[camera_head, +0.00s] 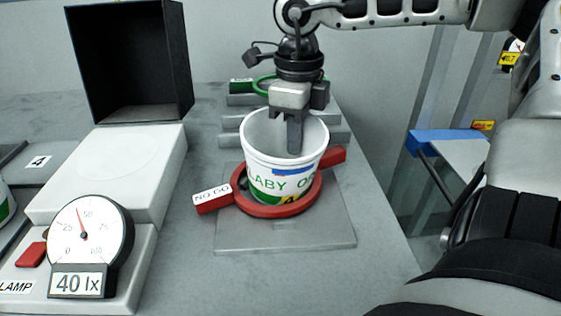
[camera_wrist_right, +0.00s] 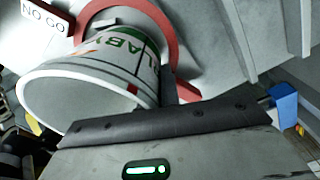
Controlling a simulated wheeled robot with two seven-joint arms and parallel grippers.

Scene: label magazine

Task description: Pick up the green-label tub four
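The white tub (camera_head: 285,165) with green lettering and a small 4 low on its label stands upright within a red NO GO ring (camera_head: 272,209). I cannot tell whether its base touches the plate below. My right gripper (camera_head: 295,138) points down at the tub's far rim, with one dark finger inside the mouth. The other finger is hidden, so its grip on the wall is unclear. In the right wrist view the tub (camera_wrist_right: 95,80) shows tilted by the camera angle, close against the dark finger. My left gripper is not in view.
A grey plate (camera_head: 290,236) lies under the ring. Behind are grey steps (camera_head: 235,121) with a green ring. To the left stand a lamp box with a dial (camera_head: 90,235) reading 40 lx and an open black box (camera_head: 125,60). Part of another tub (camera_head: 5,205) shows far left.

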